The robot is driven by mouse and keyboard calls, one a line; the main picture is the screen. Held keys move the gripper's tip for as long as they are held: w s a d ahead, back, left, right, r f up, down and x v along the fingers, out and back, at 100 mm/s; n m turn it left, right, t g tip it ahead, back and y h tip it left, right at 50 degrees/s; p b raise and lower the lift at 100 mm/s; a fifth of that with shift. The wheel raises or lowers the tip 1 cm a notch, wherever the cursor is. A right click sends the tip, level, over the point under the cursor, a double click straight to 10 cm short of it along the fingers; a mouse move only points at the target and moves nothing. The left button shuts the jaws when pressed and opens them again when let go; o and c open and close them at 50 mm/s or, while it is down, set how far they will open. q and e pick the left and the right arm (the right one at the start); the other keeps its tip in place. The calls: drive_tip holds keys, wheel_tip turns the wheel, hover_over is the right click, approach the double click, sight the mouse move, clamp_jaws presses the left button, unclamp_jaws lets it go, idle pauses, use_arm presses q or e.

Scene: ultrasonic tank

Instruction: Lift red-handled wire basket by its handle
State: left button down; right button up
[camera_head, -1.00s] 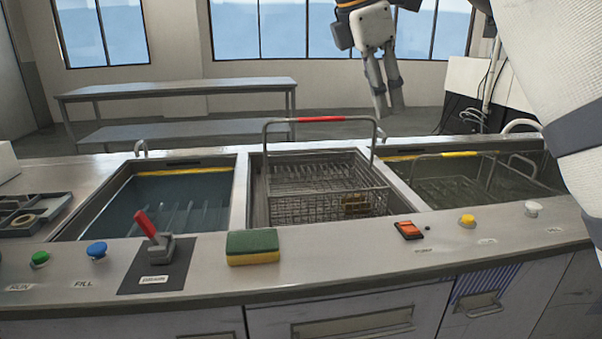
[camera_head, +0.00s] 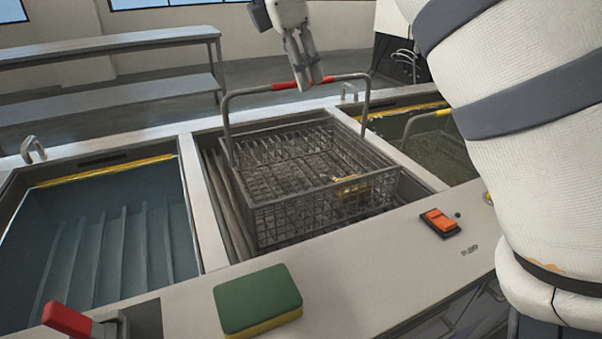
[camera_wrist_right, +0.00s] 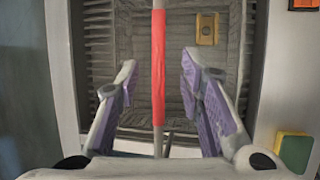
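The wire basket (camera_head: 270,222) sits in the middle tank, its upper part showing above the counter. Its tall bail handle stands upright, with a red grip (camera_head: 285,85) across the top. The red grip also shows in the right wrist view (camera_wrist_right: 158,85), running between the fingers. My right gripper (camera_head: 310,86) is at the red grip from above, its fingertips overlapping it in the head view. In the wrist view its two fingers (camera_wrist_right: 158,72) stand apart on either side of the grip, with gaps. A brass-coloured piece (camera_head: 352,188) lies in the basket. My left gripper is not in view.
A blue-water tank (camera_head: 100,240) is left of the basket and a murky tank (camera_head: 440,145) is right. A green-yellow sponge (camera_head: 257,298), an orange switch (camera_head: 440,222) and a red lever (camera_head: 66,319) are on the front counter. Benches (camera_head: 100,45) stand behind.

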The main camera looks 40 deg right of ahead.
drive_tip(key=x, duration=0.4)
drive_tip(key=shift+f, duration=0.2)
idle(0.9)
drive_tip(key=shift+w+r, duration=0.1)
clamp_jaws()
